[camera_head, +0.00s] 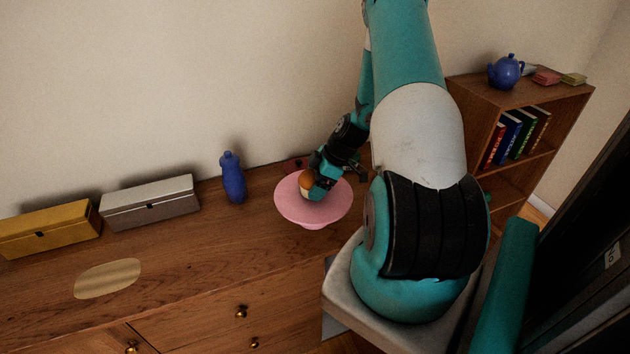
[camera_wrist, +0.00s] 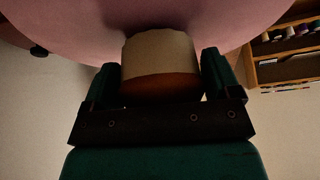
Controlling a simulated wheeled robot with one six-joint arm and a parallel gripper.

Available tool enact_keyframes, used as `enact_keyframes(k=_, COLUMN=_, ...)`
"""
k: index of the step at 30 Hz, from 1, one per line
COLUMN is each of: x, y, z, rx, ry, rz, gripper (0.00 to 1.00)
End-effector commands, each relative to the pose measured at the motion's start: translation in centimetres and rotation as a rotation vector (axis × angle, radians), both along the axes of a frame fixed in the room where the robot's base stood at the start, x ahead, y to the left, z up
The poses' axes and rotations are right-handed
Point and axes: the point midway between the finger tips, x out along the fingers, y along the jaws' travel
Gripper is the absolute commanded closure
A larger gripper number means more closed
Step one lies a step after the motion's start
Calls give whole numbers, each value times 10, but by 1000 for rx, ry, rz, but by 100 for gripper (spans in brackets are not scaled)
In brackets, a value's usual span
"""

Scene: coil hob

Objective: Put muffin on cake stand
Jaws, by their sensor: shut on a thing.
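The muffin (camera_head: 307,184), with an orange-brown top and a pale wrapper, is at the pink cake stand (camera_head: 292,210). My gripper (camera_head: 318,188) is shut on the muffin over the stand's plate. In the wrist view the muffin (camera_wrist: 160,60) sits between the two fingers (camera_wrist: 168,75), its pale base toward the pink plate (camera_wrist: 75,25). The base is at or very close to the plate; I cannot tell whether it touches. My gripper hides part of the muffin in the head view.
A blue bottle (camera_head: 233,178), a silver box (camera_head: 150,203) and a yellow box (camera_head: 48,230) stand left of the stand on the wooden cabinet (camera_head: 190,265). A gold oval mat (camera_head: 108,278) lies in front. A bookshelf (camera_head: 480,95) with a blue teapot (camera_head: 506,71) is at the right.

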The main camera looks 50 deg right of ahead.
Motion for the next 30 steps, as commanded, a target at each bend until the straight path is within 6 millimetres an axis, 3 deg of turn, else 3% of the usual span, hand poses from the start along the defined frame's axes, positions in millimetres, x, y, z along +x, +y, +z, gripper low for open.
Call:
enact_keyframes(k=12, x=0, y=0, z=-9, rx=-1, ry=-1, rz=0, gripper=42)
enact_keyframes(k=13, x=0, y=0, z=-9, rx=-1, ry=-1, rz=0, gripper=15)
enact_keyframes(k=15, x=0, y=0, z=-7, rx=-1, ry=-1, rz=0, gripper=0)
enact_keyframes(k=25, x=-1, y=-2, z=-2, rx=-2, ry=-2, rz=-1, gripper=0)
enact_keyframes(k=30, x=-11, y=-11, z=19, rx=-5, ry=-4, rz=-3, gripper=0)
